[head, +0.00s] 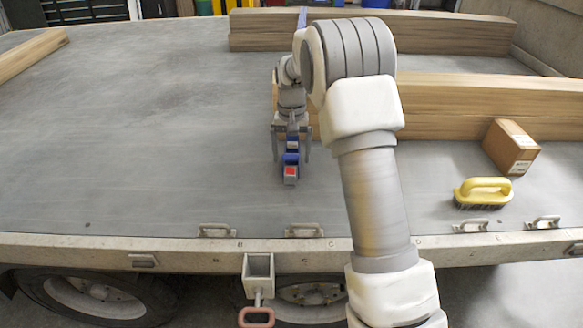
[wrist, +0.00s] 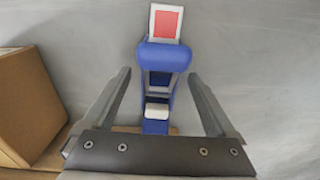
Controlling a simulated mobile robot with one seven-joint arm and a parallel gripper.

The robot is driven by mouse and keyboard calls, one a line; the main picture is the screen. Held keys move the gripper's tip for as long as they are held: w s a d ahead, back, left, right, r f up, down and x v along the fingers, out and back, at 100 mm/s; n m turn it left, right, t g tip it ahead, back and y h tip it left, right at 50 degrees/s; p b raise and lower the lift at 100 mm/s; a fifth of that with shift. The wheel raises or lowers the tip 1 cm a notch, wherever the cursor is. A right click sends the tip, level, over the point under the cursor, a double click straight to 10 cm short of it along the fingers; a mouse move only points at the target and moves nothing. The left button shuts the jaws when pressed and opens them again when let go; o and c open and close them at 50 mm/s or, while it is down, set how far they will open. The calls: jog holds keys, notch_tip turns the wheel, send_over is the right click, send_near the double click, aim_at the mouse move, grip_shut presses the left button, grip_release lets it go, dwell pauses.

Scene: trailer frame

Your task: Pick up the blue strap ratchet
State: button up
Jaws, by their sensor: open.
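The blue strap ratchet (head: 291,160) lies on the grey trailer bed, with a red and white square on its near end. In the wrist view the ratchet (wrist: 162,58) runs lengthwise between the fingers, its red-marked end beyond the fingertips. My gripper (head: 291,156) is open and points down at the bed, one finger on each side of the ratchet. In the wrist view my gripper (wrist: 158,78) shows gaps between both fingers and the ratchet. The ratchet's far end is partly hidden by my gripper.
A cardboard box (head: 511,147) and a yellow brush (head: 483,191) stand at the right. Metal loops (head: 216,230) line the near edge.

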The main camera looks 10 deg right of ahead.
notch_tip(320, 180, down, 2)
jog(key=shift+f, duration=0.1)
jog(key=shift+r, duration=0.2)
grip_shut()
